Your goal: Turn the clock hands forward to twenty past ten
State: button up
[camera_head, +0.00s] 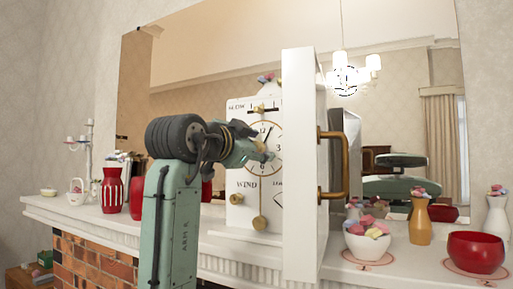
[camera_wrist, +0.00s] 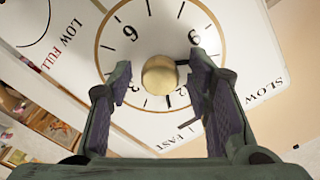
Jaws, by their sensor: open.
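The white clock (camera_head: 243,205) stands on the mantel with its round dial (camera_head: 278,133) facing me. In the head view a dark hand points up and slightly right; the other hand is hard to make out. My gripper (camera_head: 258,151) is in front of the dial and hides its left and middle parts. In the wrist view the dial (camera_wrist: 150,22) appears upside down. A round brass knob (camera_wrist: 160,76) at its centre lies between my open fingers, which appear apart from it.
A tall white panel (camera_head: 302,200) with a brass handle (camera_head: 335,134) stands out just right of the dial. A candy bowl (camera_head: 367,247), an ochre vase (camera_head: 420,222) and a red bowl (camera_head: 476,253) stand right. Red jars (camera_head: 112,191) stand left. A mirror is behind.

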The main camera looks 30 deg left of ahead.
jog(key=shift+s, duration=0.1)
jog(key=s, duration=1.1)
jog(key=shift+s+d, duration=0.35)
jog(key=shift+s, duration=0.05)
jog(key=w+n, duration=1)
jog(key=shift+w+a, duration=0.3)
jog(key=shift+a, duration=0.1)
jog(key=shift+c, duration=0.2)
grip_shut()
dwell(0.6)
